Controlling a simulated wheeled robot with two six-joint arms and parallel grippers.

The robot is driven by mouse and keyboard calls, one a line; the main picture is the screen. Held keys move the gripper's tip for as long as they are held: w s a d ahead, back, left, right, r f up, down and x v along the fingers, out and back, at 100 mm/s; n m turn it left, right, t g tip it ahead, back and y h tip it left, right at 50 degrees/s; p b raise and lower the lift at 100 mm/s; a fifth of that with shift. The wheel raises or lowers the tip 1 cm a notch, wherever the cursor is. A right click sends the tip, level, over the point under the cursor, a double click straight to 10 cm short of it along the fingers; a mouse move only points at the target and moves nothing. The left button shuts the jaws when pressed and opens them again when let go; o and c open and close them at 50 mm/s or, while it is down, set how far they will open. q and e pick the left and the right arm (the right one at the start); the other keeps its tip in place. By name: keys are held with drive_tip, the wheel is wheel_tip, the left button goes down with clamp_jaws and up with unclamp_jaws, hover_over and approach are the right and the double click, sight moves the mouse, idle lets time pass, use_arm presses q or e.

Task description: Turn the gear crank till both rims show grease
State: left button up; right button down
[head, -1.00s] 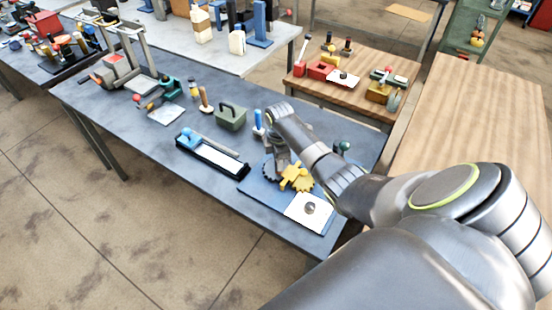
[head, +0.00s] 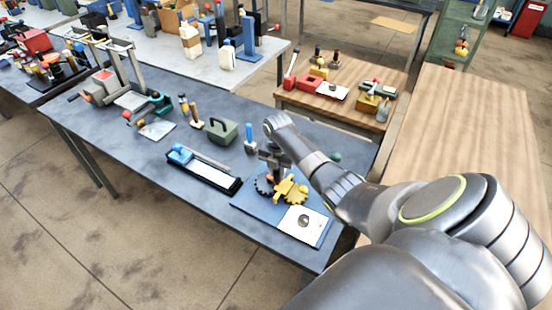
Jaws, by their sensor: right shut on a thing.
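The gear stand is a blue base plate (head: 250,205) near the right end of the blue-grey bench. It carries a dark toothed gear (head: 264,187) and a yellow gear (head: 291,191), side by side and seemingly meshing. My right gripper (head: 271,164) points down just above the dark gear, shut on the crank, which it mostly hides. A white plate (head: 302,226) with a dark round piece lies at the front right corner of the base. Grease on either rim is too small to make out. My left gripper is out of view.
A black tray (head: 212,178) with a blue tool lies left of the base, with a green toolbox (head: 221,131) behind it. A blue-handled tool (head: 249,138) stands close to my right wrist. The bench front left is clear. A wooden table (head: 480,120) is at the right.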

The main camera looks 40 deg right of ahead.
drive_tip(key=shift+w+d+r+n, duration=0.15)
drive_tip(key=shift+d+n, duration=0.05)
drive_tip(key=shift+n, duration=0.3)
drive_tip(key=c, duration=1.2)
unclamp_jaws()
drive_tip(key=shift+c, duration=0.2)
wheel_tip(320, 180, up, 17)
